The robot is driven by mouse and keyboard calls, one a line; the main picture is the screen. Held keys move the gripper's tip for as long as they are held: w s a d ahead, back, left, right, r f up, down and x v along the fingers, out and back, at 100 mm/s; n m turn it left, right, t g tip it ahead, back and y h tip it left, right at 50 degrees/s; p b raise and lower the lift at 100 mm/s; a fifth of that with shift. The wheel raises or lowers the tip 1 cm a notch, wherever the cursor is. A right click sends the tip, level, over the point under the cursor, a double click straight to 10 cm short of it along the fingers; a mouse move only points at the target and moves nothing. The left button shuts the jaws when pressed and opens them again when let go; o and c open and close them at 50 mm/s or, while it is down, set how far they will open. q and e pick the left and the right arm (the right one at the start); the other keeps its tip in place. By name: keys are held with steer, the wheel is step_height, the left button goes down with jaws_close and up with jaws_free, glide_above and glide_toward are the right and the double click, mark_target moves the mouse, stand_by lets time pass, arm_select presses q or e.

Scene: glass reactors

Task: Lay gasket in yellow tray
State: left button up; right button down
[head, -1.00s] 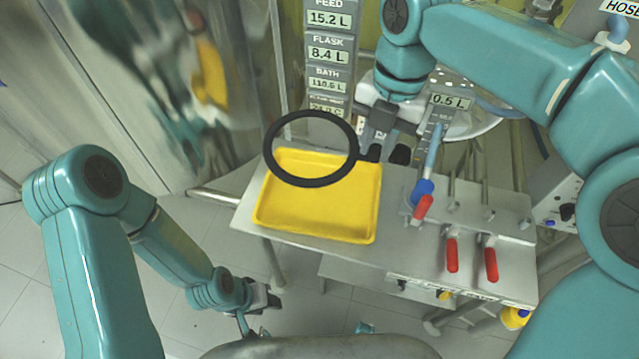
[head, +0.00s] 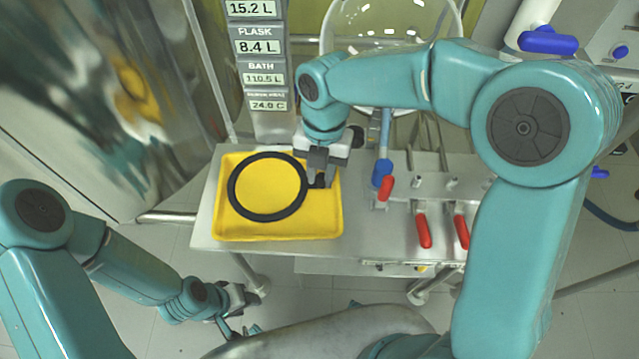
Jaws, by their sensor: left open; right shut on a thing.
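The gasket is a black ring (head: 233,203) with a small tab on its right side. In the head view it appears over the yellow tray (head: 328,222), inside the tray's outline. I cannot tell whether it touches the tray floor. My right gripper (head: 318,184) is shut on the gasket's tab, above the right part of the tray. The tray sits on a grey metal shelf. My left gripper (head: 250,300) is open and empty, low at the left, below the shelf's front edge and away from the tray.
Right of the tray, a blue-capped valve (head: 382,172) and several red handles (head: 423,231) stand on the shelf (head: 366,228). A column of digital readouts (head: 258,60) rises behind the tray. A shiny metal vessel (head: 120,100) fills the upper left.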

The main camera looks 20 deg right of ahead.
mark_target(321, 186)
steer(key=shift+w+f, duration=0.1)
steer(key=shift+f, duration=0.35)
step_height(321, 186, down, 4)
steer(key=shift+r, duration=0.2)
steer(key=shift+f, duration=0.4)
steer(key=c, duration=1.2)
jaws_free()
steer(key=shift+c, duration=0.2)
steer(key=shift+r, duration=0.1)
step_height(321, 186, up, 12)
steer(key=w, duration=0.1)
steer(key=shift+w+d+p, duration=0.25)
steer(key=shift+d+p, duration=0.15)
steer(key=shift+d, duration=0.05)
